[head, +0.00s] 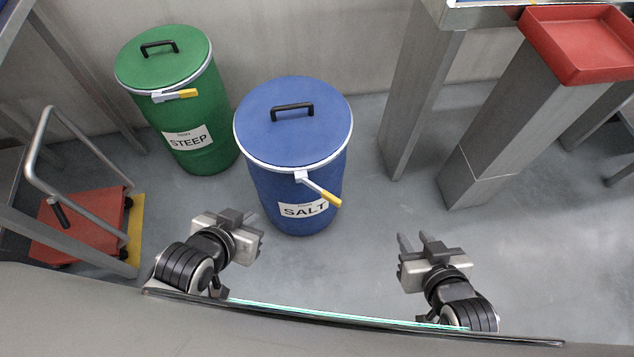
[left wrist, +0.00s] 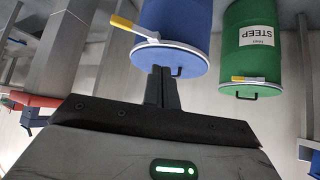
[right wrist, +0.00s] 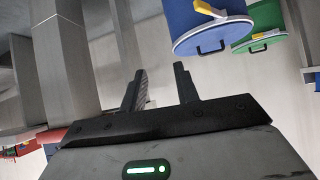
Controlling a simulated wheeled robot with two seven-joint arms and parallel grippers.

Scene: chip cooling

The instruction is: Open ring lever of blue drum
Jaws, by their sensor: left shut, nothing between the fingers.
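The blue drum (head: 275,190), labelled SALT, stands on the floor with its blue lid (head: 270,125) on and a silver clamp ring around the rim. Its yellow-tipped ring lever (head: 322,193) sticks out from the ring, down and right across the drum's front. In the left wrist view the lever (left wrist: 135,29) also points away from the ring. My left gripper (head: 256,230) is shut and empty, low in front of the drum and apart from the lever. My right gripper (head: 414,240) is open and empty, to the right of the drum.
A green drum (head: 205,115), labelled STEEP, stands behind left, its yellow lever lying along its ring. A red cart (head: 85,225) is at left. Grey posts (head: 420,90) and a red tray (head: 575,45) are at right. Floor between the drum and posts is clear.

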